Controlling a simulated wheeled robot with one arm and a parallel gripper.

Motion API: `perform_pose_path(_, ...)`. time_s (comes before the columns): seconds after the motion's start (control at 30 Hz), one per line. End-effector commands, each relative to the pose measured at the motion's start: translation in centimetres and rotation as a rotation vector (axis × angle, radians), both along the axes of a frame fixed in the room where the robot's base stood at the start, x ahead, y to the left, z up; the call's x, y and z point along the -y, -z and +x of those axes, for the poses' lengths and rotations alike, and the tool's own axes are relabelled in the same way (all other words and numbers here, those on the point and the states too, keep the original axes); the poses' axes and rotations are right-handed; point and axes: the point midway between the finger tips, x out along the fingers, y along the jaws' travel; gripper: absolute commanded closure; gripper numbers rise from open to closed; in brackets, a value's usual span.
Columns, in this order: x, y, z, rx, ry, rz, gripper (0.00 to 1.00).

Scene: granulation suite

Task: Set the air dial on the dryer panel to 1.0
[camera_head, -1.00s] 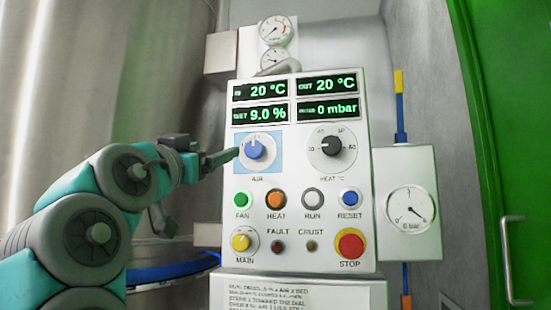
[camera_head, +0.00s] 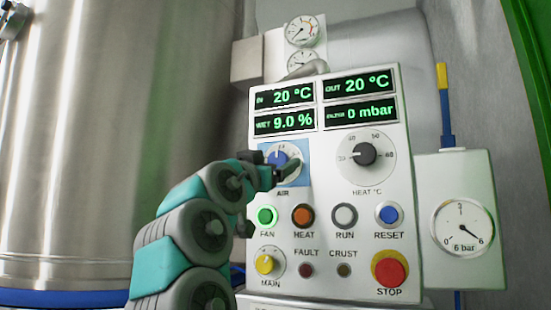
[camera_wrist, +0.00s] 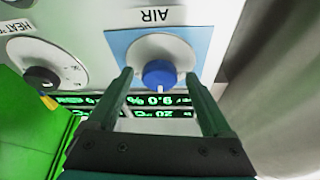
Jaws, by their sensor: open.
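The air dial (camera_head: 279,157) is a blue knob on a pale round scale over a light blue square on the dryer panel (camera_head: 332,215). In the wrist view the blue knob (camera_wrist: 160,74) shows upside down, between and beyond my two fingertips. My gripper (camera_wrist: 160,82) is open, with one finger on each side of the knob. I cannot tell whether the fingers touch it. In the head view my gripper (camera_head: 288,170) covers the lower right part of the dial. The knob's pointer setting is too small to read surely.
The heat dial (camera_head: 364,154) sits right of the air dial. Below are the green FAN (camera_head: 265,216), HEAT, RUN and RESET buttons, the yellow MAIN knob (camera_head: 265,264) and the red STOP button (camera_head: 389,268). Displays (camera_head: 284,94) are above. A steel vessel (camera_head: 110,130) stands left.

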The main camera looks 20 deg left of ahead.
Motion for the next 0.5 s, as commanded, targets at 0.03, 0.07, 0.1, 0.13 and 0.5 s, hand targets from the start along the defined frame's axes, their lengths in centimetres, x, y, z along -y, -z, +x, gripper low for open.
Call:
perform_pose_path(0.03, 0.06, -0.16, 0.28, 0.000, 0.000, 0.000, 0.16)
perform_pose_path(0.07, 0.09, -0.19, 0.36, 0.000, 0.000, 0.000, 0.16)
perform_pose_path(0.1, 0.10, -0.20, 0.44, 0.000, 0.000, 0.000, 0.16)
perform_pose_path(0.13, 0.09, -0.20, 0.47, 0.001, 0.000, 0.000, 0.16)
perform_pose_path(0.5, 0.09, -0.16, 0.47, 0.000, 0.000, 0.000, 0.35)
